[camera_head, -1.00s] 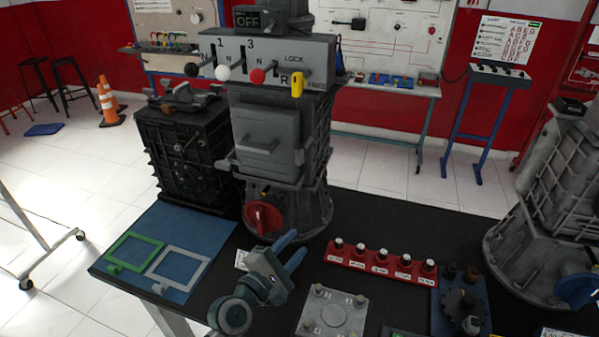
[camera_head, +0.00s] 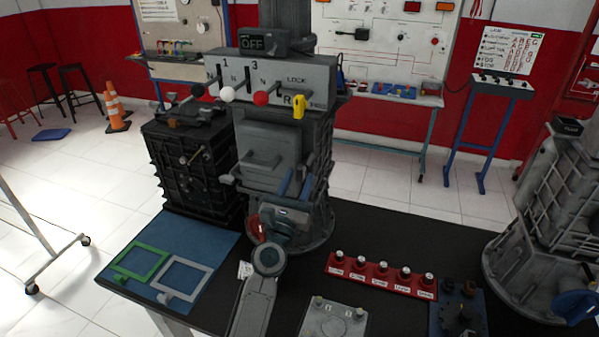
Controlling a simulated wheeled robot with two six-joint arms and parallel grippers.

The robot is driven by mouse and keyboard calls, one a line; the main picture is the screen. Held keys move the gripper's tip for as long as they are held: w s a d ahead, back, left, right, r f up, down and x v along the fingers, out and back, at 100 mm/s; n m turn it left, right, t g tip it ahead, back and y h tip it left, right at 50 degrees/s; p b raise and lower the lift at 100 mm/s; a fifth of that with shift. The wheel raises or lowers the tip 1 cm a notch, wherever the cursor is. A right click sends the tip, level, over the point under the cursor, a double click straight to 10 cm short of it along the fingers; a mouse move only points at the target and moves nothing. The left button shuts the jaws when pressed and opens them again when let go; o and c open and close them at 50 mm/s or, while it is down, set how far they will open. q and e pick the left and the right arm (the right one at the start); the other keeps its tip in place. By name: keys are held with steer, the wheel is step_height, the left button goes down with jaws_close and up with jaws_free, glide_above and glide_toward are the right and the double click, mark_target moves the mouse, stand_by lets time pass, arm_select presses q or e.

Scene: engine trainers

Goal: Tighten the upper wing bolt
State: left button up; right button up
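The grey engine trainer (camera_head: 284,92) stands at the back of the black table, with a rectangular front cover (camera_head: 268,138) and a projecting handle (camera_head: 262,161). I cannot clearly make out which small fitting is the upper wing bolt. My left gripper (camera_head: 296,177) reaches up in front of the trainer's lower right front. Its two blue-grey fingers are apart, with nothing visible between them. I cannot tell whether the fingers touch the trainer. My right gripper is not in view.
A black gearbox block (camera_head: 187,172) stands left of the trainer. A red strip (camera_head: 380,277) with several labelled knobs, a grey plate (camera_head: 333,318) and a blue gear block (camera_head: 455,308) lie on the right. Another grey housing (camera_head: 545,220) stands far right. Green and grey frames lie on a blue mat (camera_head: 203,236).

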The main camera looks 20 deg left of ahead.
arm_select(q)
steer(key=shift+w+r, duration=0.3)
steer(key=shift+w, duration=0.45)
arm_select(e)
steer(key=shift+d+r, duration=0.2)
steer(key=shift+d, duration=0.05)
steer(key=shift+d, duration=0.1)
arm_select(q)
jaws_close()
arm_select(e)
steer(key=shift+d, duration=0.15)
